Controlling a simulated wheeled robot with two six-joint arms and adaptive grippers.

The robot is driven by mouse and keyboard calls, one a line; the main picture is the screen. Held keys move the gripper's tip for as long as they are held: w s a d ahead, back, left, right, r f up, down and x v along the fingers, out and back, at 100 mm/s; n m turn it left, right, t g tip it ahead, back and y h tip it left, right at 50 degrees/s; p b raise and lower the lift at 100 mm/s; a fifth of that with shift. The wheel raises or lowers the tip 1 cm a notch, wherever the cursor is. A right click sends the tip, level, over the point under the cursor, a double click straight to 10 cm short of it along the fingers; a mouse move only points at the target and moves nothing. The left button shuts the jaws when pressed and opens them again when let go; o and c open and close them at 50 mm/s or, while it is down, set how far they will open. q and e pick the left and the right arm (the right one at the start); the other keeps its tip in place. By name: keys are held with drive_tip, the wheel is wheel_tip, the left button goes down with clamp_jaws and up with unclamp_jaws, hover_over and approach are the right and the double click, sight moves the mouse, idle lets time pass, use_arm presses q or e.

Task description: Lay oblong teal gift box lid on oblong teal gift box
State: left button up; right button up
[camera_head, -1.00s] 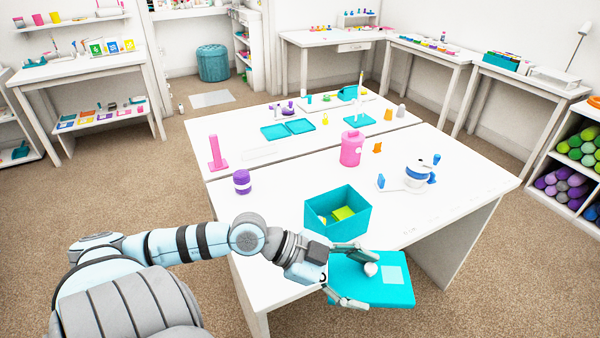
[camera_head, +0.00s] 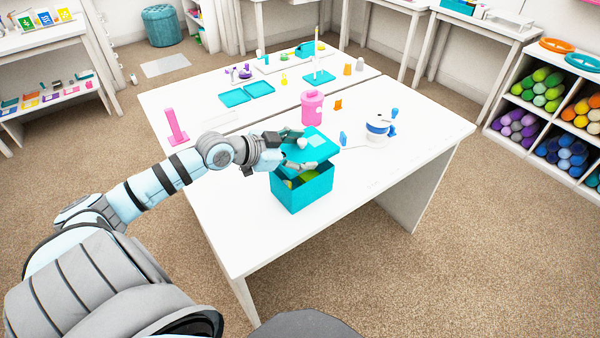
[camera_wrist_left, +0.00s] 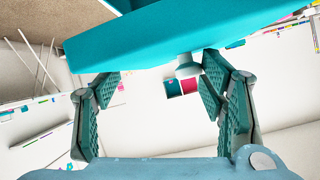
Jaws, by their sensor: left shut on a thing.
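The oblong teal gift box (camera_head: 308,195) stands open on the white table, with something yellow-green inside. The flat teal lid (camera_head: 322,149) is over the box's far part, slightly tilted, with the near part of the opening still visible. Whether the lid touches the rim cannot be told. My left gripper (camera_head: 297,150) is shut on the lid at its pale knob (camera_head: 302,143). In the left wrist view the lid (camera_wrist_left: 170,35) fills the top, and its knob (camera_wrist_left: 187,66) shows between the fingers (camera_wrist_left: 160,90). My right gripper is not in view.
A pink canister (camera_head: 312,108) stands close behind the lid. A white-and-blue pot (camera_head: 377,130) and small blue pieces are to the right. The table's front right is clear.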

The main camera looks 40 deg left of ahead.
sight(282, 167)
use_arm(q)
wheel_tip(282, 167, down, 6)
drive_tip(key=b, duration=0.2)
drive_tip(key=o, duration=1.1)
drive_tip(key=shift+f, duration=0.1)
drive_tip(key=shift+d, duration=0.1)
drive_tip(key=shift+s, duration=0.1)
drive_tip(key=p+v, duration=0.6)
drive_tip(key=v, duration=0.1)
drive_tip(key=shift+w+r, duration=0.25)
drive_tip(key=shift+r, duration=0.1)
drive_tip(key=v, duration=0.1)
drive_tip(key=p+v, duration=0.1)
drive_tip(key=v, duration=0.1)
drive_tip(key=p+v, duration=0.1)
drive_tip(key=shift+s+f, duration=0.25)
drive_tip(key=shift+s, duration=0.05)
drive_tip(key=shift+s+r+p, duration=0.15)
drive_tip(key=shift+s+p, duration=0.15)
drive_tip(key=shift+p, duration=0.1)
